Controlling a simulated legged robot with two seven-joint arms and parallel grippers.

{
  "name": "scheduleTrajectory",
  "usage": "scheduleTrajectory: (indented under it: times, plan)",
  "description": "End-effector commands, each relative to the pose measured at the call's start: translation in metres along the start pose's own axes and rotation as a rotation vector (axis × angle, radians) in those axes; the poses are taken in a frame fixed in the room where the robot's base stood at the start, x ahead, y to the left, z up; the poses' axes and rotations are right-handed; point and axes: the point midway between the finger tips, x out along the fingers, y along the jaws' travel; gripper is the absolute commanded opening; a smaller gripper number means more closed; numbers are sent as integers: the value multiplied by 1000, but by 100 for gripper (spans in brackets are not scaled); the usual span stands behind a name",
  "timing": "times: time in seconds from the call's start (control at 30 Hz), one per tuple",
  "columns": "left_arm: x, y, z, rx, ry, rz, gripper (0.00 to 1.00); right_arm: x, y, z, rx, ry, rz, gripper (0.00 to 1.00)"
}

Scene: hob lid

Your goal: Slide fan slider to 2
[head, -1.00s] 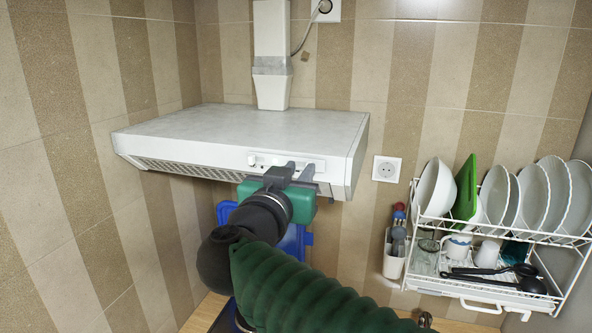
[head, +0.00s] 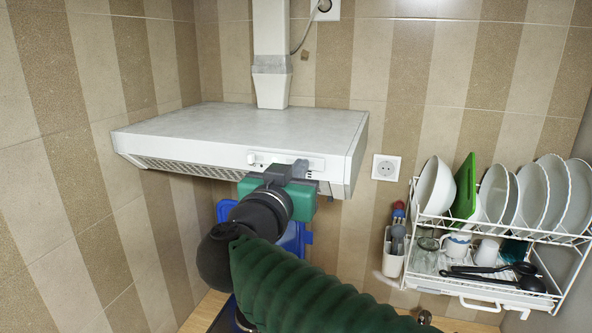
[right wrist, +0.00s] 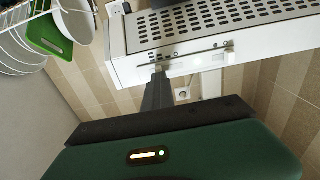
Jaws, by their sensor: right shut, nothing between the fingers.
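The white cooker hood (head: 230,135) is fixed to the wall, with a narrow control panel (head: 278,161) on its front edge. A small white knob (head: 252,159) stands out at the panel's left end in the head view; it is at the right end in the right wrist view (right wrist: 229,46). I cannot tell which control is the fan slider, and the setting marks are too small to read. My right gripper (head: 301,166) is shut and empty, its tips at the right part of the panel. In the right wrist view its fingers (right wrist: 158,73) end close to the panel; contact is unclear. My left gripper is out of view.
A dish rack (head: 500,235) with plates, a green board and utensils stands to the right. A wall socket (head: 386,168) sits right of the hood. A blue object (head: 293,236) is partly hidden below my right gripper. The hood's top is clear.

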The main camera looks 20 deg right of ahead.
Motion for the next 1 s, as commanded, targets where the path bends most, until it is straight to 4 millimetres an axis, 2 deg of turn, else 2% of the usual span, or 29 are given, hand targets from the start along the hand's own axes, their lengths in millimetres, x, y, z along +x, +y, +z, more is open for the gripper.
scheduleTrajectory:
  times: [0.57,0.83,1.0]
  plan:
    - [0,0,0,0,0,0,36,3,0,4,-4,-6,6,0]
    - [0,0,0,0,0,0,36,3,0,4,-4,-7,6,31]
    - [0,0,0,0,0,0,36,3,1,4,-3,-6,7,31]
